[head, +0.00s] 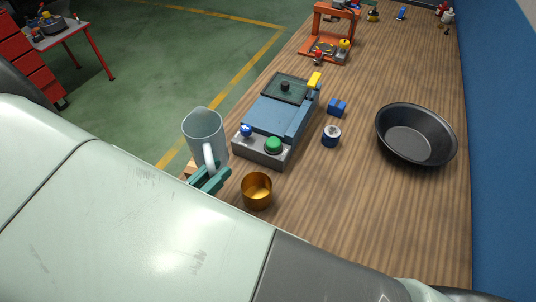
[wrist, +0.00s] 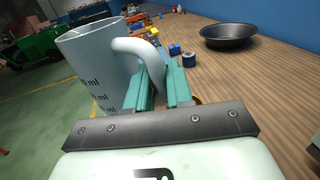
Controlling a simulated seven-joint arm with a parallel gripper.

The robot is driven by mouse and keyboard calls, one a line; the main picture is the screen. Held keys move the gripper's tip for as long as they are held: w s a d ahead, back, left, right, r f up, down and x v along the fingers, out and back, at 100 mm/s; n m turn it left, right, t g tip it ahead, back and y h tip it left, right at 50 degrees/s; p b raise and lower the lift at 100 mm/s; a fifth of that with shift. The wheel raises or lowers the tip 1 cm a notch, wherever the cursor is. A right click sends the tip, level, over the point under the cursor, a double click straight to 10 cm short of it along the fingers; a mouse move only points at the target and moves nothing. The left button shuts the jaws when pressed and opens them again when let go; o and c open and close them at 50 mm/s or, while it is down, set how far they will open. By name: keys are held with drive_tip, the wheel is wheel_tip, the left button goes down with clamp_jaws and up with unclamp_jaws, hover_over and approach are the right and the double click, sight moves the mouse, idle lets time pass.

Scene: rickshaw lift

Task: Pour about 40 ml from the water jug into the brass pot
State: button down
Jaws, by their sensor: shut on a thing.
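The water jug (head: 205,128) is a pale, translucent cup with a white handle, near the left edge of the workbench in the head view. Its ml marks face the camera in the wrist view (wrist: 95,65). My gripper (head: 210,178) has teal fingers, shut on the jug's handle, and the jug looks close to upright. The water level inside cannot be made out. The brass pot (head: 257,192) stands on the bench, just right of and nearer than my gripper, its open top facing up. In the wrist view the pot is almost wholly hidden behind my fingers.
A blue-grey machine (head: 275,118) with a green knob stands right of the jug. A blue-white round part (head: 331,136), a blue block (head: 337,107) and a black pan (head: 416,135) lie farther right. An orange frame (head: 328,32) stands at the back. Bare wood lies right of the pot.

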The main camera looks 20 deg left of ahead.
wheel_tip(320, 180, down, 5)
drive_tip(key=shift+r, duration=0.2)
drive_tip(key=shift+f, duration=0.1)
drive_tip(key=shift+w+d+f+m+g+y, duration=0.1)
drive_tip(key=shift+d+f+m+g+y, duration=0.15)
drive_tip(key=shift+f+m+g+y, duration=0.9)
drive_tip(key=shift+d+f+m+g+y, duration=0.2)
drive_tip(key=shift+f+m+y, duration=0.25)
drive_tip(key=shift+f+m, duration=1.55)
drive_tip(key=shift+w+d+f+m+g+y, duration=0.2)
drive_tip(key=shift+f+m+g+y, duration=0.55)
drive_tip(key=shift+m, duration=1.4)
drive_tip(key=shift+s+a+r+m+y, duration=0.25)
drive_tip(key=shift+r+m+y, duration=0.1)
drive_tip(key=shift+m, duration=0.35)
drive_tip(key=shift+a+p, duration=0.25)
drive_tip(key=shift+p, duration=0.05)
drive_tip(key=shift+s+a, duration=0.15)
drive_tip(key=shift+a, duration=0.3)
